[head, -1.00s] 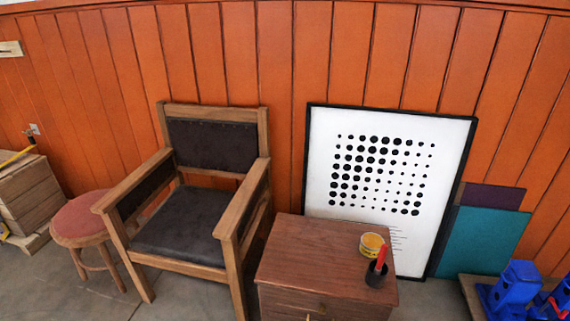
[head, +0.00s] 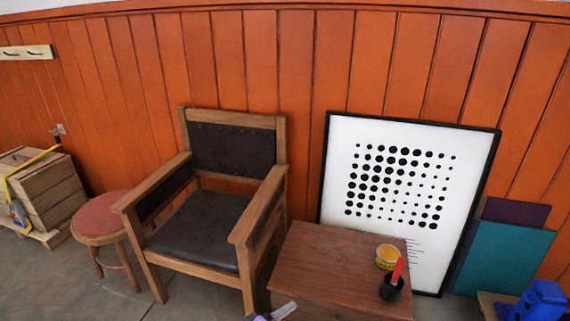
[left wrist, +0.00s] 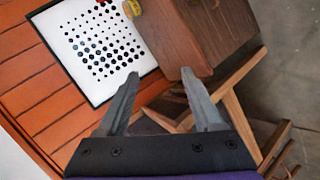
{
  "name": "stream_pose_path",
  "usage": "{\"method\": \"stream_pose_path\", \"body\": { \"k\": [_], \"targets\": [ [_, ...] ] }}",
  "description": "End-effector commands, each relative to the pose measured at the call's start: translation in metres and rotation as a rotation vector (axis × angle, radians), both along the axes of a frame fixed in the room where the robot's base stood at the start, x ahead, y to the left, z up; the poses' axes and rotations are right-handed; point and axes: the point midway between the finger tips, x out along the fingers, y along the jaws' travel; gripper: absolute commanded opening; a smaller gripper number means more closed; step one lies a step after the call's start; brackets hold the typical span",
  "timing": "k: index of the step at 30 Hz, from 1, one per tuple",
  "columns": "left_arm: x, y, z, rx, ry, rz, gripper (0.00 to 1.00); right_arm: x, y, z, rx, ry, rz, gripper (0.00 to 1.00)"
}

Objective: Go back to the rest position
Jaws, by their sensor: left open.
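My left gripper (left wrist: 160,73) is open in the left wrist view, its two grey fingers apart with nothing between them. Beyond the fingers are the wooden cabinet and part of the chair. In the head view only the tip of my left gripper (head: 274,313) shows at the bottom edge, in front of the wooden cabinet (head: 335,262). The rest of my left arm is out of that view. My right gripper is in neither view.
A wooden armchair (head: 205,228) and a red stool (head: 103,215) stand left of the cabinet. A yellow tin (head: 387,257) and a black cup (head: 391,289) sit on it. A framed dot print (head: 400,190) leans on the orange wall. A blue press (head: 541,299) is lower right.

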Motion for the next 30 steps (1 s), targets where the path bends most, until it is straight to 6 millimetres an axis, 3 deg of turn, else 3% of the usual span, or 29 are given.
{"method": "stream_pose_path", "body": {
  "k": [3, 9, 18, 19, 21, 30],
  "targets": [
    [-0.051, 0.039, -0.004, 0.236, 0.022, -0.109, 0.68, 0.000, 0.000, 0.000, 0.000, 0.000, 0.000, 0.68],
    [-0.128, 0.098, -0.020, 0.568, 0.099, -0.269, 0.68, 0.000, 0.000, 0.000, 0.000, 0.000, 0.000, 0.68],
    [-0.215, 0.167, -0.040, 0.895, 0.242, -0.428, 0.68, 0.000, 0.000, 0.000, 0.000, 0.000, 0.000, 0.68],
    [-0.220, 0.171, -0.037, 0.914, 0.252, -0.439, 0.68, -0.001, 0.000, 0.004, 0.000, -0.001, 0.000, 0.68],
    [-0.219, 0.168, -0.010, 0.908, 0.237, -0.432, 0.68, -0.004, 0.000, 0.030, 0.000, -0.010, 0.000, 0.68],
    [-0.221, 0.167, 0.079, 0.909, 0.207, -0.416, 0.68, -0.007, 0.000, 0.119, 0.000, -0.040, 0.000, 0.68]
  ]
}}
